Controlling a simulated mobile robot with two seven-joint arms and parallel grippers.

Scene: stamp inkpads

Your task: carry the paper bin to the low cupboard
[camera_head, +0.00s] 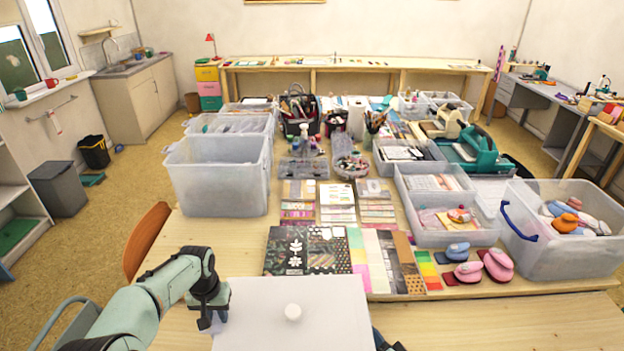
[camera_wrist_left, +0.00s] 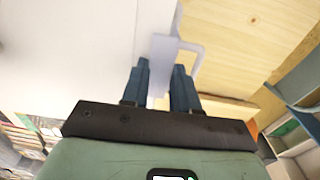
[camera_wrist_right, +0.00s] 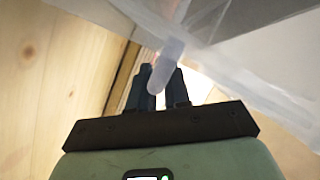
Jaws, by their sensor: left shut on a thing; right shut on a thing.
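The paper bin (camera_head: 265,335) appears as a white box with a flat lid and a round white knob, low in the head view in front of me. Its white side also shows in the left wrist view (camera_wrist_left: 80,45). My left gripper (camera_head: 212,315) is shut on a pale handle at its left side; the handle sits between the fingers (camera_wrist_left: 160,75). My right gripper (camera_wrist_right: 155,85) is shut on a translucent handle on the other side, and only a dark bit of it shows in the head view. A cupboard with a sink top (camera_head: 150,100), maybe the low cupboard, stands at the back left.
A wooden table (camera_head: 480,325) full of papers, clear tubs (camera_head: 215,190) and stamps lies directly ahead. An orange chair (camera_head: 147,238) stands at its left. Open floor (camera_head: 120,185) runs along the left, with a grey bin (camera_head: 60,190) and a black bin (camera_head: 95,152) by the wall.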

